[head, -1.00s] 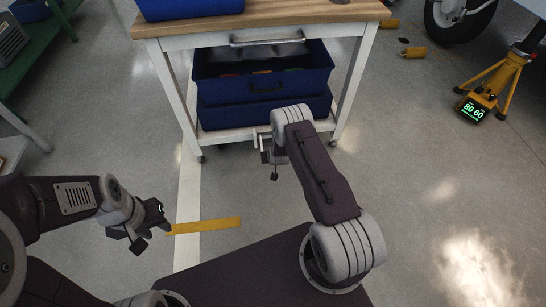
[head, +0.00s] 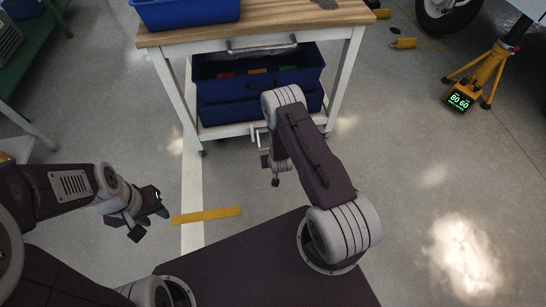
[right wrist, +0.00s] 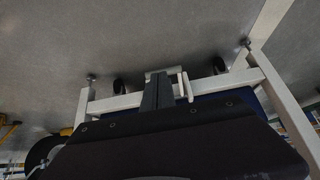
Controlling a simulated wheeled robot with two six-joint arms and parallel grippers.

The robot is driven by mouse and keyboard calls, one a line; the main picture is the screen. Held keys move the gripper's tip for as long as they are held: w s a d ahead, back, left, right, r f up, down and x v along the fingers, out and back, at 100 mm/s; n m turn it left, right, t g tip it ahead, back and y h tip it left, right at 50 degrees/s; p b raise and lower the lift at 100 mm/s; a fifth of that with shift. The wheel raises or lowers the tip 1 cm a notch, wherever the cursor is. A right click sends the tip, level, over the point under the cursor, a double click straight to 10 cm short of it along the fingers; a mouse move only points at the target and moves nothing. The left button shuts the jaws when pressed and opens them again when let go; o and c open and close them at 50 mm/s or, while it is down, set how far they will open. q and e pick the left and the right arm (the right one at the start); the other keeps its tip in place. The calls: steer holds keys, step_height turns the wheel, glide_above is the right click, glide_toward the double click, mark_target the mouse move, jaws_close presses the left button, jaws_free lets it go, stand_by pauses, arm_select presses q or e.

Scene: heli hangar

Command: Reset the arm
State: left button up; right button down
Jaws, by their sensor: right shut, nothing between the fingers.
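My right arm reaches forward over my base in the head view, bent down at its wrist. My right gripper (head: 274,180) hangs in front of the cart's lower shelf, partly hidden by its own wrist; it is shut and empty. In the right wrist view a dark finger part (right wrist: 157,92) shows against the cart frame. My left gripper (head: 150,223) is at the lower left over the floor, near a yellow floor strip (head: 207,215). Its fingers are spread apart and hold nothing.
A wood-topped white cart (head: 275,27) stands ahead, with a blue bin (head: 187,13) on top and blue crates (head: 222,88) on its shelf. A yellow jack stand (head: 488,72) is at the right, a green bench (head: 28,70) at the left.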

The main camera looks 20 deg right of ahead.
stand_by(0.4)
steer(key=w+a+r+t, duration=0.1)
steer(key=w+r, duration=0.3)
steer(key=r, duration=0.4)
steer(key=w+a+r+t, duration=0.1)
steer(key=w+r+t, duration=0.15)
steer(key=r, duration=0.65)
steer(key=w+r+t, duration=0.1)
steer(key=w+r, duration=0.3)
steer(key=r, duration=0.4)
steer(key=s+a+r+n+g+y, duration=0.2)
steer(key=s+a+r+g, duration=0.1)
steer(key=s+r, duration=0.8)
steer(key=s+f+g, duration=0.3)
steer(key=s+f, duration=0.1)
steer(key=s, duration=0.5)
steer(key=s+f+g, duration=0.4)
steer(key=s, duration=0.6)
step_height(320, 180, up, 36)
steer(key=p, duration=3.5)
steer(key=shift+a+p, duration=0.25)
steer(key=shift+p, duration=0.05)
